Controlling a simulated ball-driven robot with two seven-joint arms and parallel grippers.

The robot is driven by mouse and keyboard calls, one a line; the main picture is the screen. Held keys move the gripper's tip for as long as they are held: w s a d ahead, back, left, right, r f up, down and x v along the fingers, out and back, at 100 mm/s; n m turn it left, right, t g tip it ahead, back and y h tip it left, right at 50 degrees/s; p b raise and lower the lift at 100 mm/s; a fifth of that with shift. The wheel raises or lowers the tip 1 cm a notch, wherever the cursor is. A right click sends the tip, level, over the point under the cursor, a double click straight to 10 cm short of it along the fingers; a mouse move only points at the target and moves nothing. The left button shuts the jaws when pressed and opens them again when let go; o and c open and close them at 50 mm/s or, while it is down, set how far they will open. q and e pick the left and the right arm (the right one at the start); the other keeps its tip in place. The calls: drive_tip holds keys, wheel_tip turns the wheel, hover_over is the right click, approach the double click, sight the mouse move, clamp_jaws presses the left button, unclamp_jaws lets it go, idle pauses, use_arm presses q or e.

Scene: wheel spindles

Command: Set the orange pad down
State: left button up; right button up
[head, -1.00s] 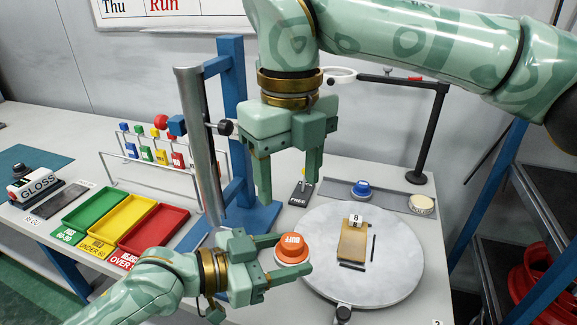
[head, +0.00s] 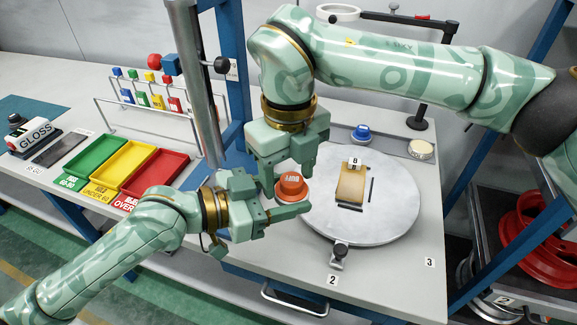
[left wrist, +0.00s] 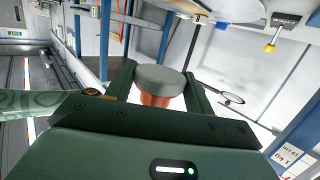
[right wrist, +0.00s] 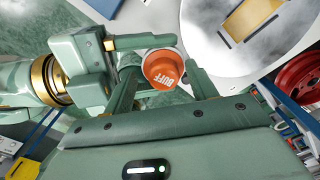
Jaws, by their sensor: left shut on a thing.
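The orange pad (head: 291,188) is a round orange knob marked BUFF with a grey disc base. My left gripper (head: 284,201) is shut on it at the near left edge of the round grey turntable (head: 397,228). In the left wrist view the pad's grey disc (left wrist: 160,78) lies between the fingers. My right gripper (head: 287,178) points down from above at the pad. In the right wrist view its fingers (right wrist: 160,88) are apart, with the pad's orange top (right wrist: 163,67) between or just beyond them. I cannot tell whether they touch it.
A tan block (head: 350,186) with a small number tag sits on the turntable. A blue knob (head: 361,133) and a cream round pad (head: 421,149) stand on a strip behind. Green, yellow and red trays (head: 156,173) are at left, beside a metal post (head: 195,90).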

drive_tip(key=c, duration=0.9)
use_arm(q)
drive_tip(key=o, duration=1)
drive_tip(key=shift+c, duration=0.2)
use_arm(e)
drive_tip(key=shift+c, duration=0.3)
use_arm(q)
drive_tip(key=shift+o, duration=0.4)
